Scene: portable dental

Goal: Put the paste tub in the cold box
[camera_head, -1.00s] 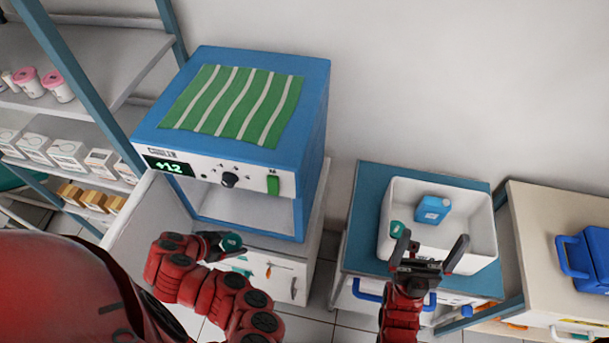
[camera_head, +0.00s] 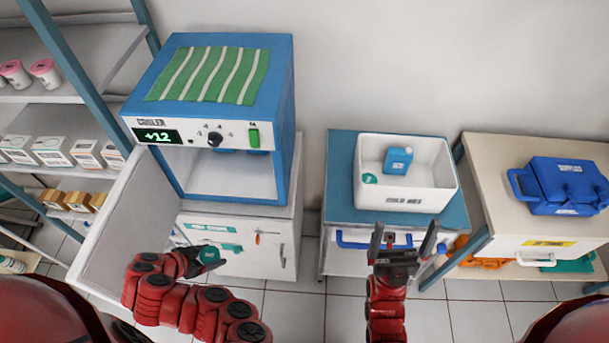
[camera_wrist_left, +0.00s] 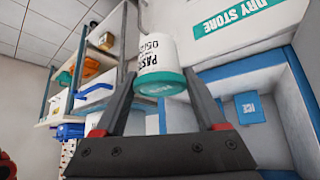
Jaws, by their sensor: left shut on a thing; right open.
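The paste tub (camera_wrist_left: 160,62), white with a teal lid and "PAS" lettering, is between the fingers of my left gripper (camera_wrist_left: 155,92), which is shut on it. My right gripper (camera_head: 405,232) is open and empty, in front of the box.
A blue cooler (camera_head: 284,100) showing +12 has its door (camera_head: 125,225) swung open to the left; blue items are inside. Its cabinet below has a "DRY STORE" label (camera_wrist_left: 238,15). Shelves (camera_head: 85,65) stand left. A blue case (camera_head: 565,185) lies on the right cart.

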